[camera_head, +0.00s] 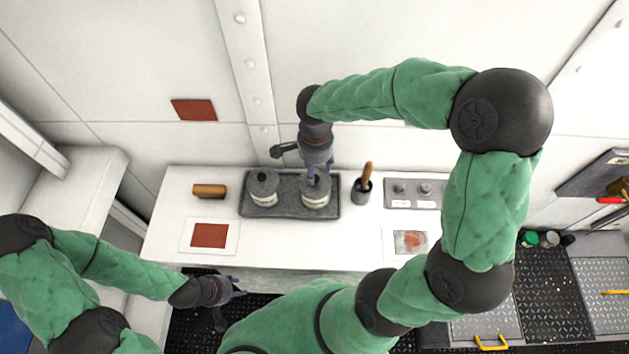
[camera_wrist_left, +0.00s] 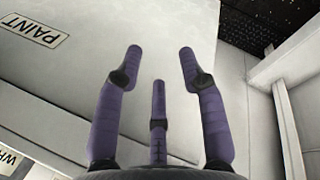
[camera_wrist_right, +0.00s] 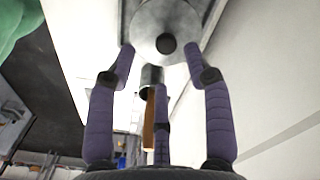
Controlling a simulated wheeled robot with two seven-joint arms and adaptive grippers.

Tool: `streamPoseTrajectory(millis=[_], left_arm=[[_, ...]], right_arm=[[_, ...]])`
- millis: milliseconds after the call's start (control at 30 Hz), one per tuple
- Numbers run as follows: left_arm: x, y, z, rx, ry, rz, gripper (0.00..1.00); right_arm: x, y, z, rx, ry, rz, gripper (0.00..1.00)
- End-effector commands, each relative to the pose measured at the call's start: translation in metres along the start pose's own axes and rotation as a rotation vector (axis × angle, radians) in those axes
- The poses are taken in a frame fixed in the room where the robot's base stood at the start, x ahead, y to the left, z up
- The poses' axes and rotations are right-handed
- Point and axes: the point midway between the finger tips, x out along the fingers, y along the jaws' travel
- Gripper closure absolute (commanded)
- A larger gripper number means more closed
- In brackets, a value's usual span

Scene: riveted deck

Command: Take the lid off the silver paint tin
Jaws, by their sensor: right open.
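Two paint tins with grey lids stand on a dark tray (camera_head: 290,212) on the white bench. The left tin (camera_head: 264,188) has its lid on, with a dark knob. The right tin (camera_head: 316,194) also has a lid on, partly hidden by my right gripper. I cannot tell from colour which one is the silver tin. My right gripper (camera_head: 316,173) is open just above the right tin's lid. In the right wrist view the lid (camera_wrist_right: 165,22) and its dark knob (camera_wrist_right: 166,44) lie just beyond the spread fingers. My left gripper (camera_head: 240,293) is open and empty below the bench's front edge.
A dark cup with a wooden-handled brush (camera_head: 362,187) stands close to the tray's right side. A brown roller (camera_head: 209,191) and a red swatch card (camera_head: 210,235) lie to the left. A grey panel with knobs (camera_head: 413,193) is to the right. The bench front is mostly clear.

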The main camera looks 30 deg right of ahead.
Motion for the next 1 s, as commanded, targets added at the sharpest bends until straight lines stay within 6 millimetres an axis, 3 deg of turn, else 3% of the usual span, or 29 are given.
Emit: streamPoseTrajectory(millis=[400, 700, 900, 1000], left_arm=[[0.006, -0.002, 0.000, 0.000, 0.000, 0.000, 0.60], [0.006, -0.002, 0.000, 0.000, 0.000, 0.000, 0.60], [0.006, -0.002, 0.000, 0.000, 0.000, 0.000, 0.60], [0.006, -0.002, 0.000, 0.000, 0.000, 0.000, 0.60]], right_arm=[[0.048, -0.007, -0.005, 0.001, -0.001, 0.001, 0.49], [0.051, -0.007, -0.005, 0.000, -0.001, -0.001, 0.49], [0.051, -0.007, -0.005, 0.000, -0.001, -0.001, 1.00], [0.051, -0.007, -0.005, 0.000, -0.001, -0.001, 1.00]])
